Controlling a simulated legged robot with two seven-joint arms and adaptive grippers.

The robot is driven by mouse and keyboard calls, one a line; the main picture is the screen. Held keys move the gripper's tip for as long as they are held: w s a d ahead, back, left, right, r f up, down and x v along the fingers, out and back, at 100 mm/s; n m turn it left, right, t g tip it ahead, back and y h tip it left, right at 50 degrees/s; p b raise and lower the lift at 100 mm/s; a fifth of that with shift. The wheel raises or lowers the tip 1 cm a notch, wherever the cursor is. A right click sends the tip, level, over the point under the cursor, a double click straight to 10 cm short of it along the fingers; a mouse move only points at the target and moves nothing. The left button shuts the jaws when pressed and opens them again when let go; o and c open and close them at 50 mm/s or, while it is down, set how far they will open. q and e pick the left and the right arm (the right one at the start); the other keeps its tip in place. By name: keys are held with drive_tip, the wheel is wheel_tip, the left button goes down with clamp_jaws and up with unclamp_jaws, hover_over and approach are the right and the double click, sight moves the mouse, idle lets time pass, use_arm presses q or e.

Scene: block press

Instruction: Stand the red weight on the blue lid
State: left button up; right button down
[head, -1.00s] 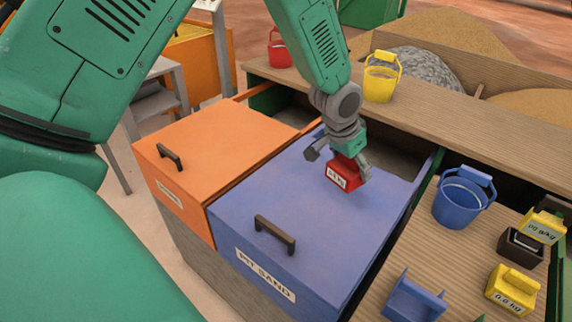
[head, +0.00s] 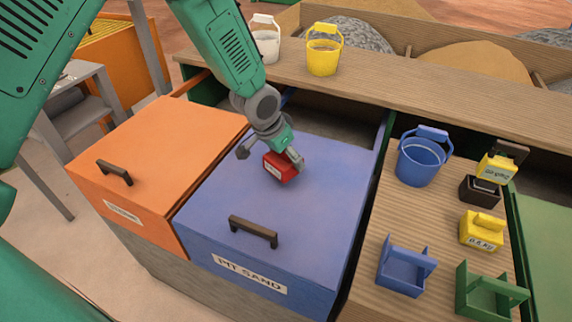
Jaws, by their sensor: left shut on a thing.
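The blue lid (head: 320,205), labelled PIT SAND, lies over the middle bin and has a dark handle (head: 253,232) near its front edge. The red weight (head: 280,168) is at the back middle part of this lid. My left gripper (head: 275,160) is shut on the red weight, with a finger on either side of it. The weight looks upright with its white label facing front. I cannot tell whether its underside touches the lid. My right gripper is not in view.
An orange lid (head: 160,150) lies to the left. A wooden board (head: 385,222) to the right bears a blue bucket (head: 422,158), yellow weights (head: 482,230) and blue and green holders (head: 404,268). A yellow bucket (head: 323,52) and a white bucket (head: 265,42) stand on the back ledge.

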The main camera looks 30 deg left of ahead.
sight(291, 165)
use_arm(q)
drive_tip(key=shift+d+f, duration=0.25)
drive_tip(key=shift+f, duration=0.35)
drive_tip(key=shift+d+f, duration=0.25)
drive_tip(key=shift+f, duration=0.3)
drive_tip(key=shift+d+f, duration=0.2)
drive_tip(key=shift+d, duration=0.1)
drive_tip(key=shift+d+r, duration=0.15)
drive_tip(key=shift+d, duration=0.15)
drive_tip(key=shift+a+f, duration=0.2)
drive_tip(key=shift+a, duration=0.05)
drive_tip(key=o, duration=1.7)
drive_tip(key=shift+a+f, duration=0.1)
drive_tip(key=shift+a, duration=0.5)
drive_tip(key=shift+d, duration=0.45)
drive_tip(key=shift+s+d+r, duration=0.1)
drive_tip(key=shift+d+r, duration=0.05)
drive_tip(key=shift+r, duration=0.35)
drive_tip(key=v, duration=0.7)
drive_tip(key=a+p+v, duration=0.1)
drive_tip(key=v, duration=0.2)
drive_tip(key=shift+s+r, duration=0.1)
drive_tip(key=shift+r, duration=0.15)
drive_tip(key=shift+s+d+r, duration=0.15)
drive_tip(key=shift+d+r, duration=0.05)
drive_tip(key=shift+r, duration=0.15)
drive_tip(key=shift+d, duration=0.3)
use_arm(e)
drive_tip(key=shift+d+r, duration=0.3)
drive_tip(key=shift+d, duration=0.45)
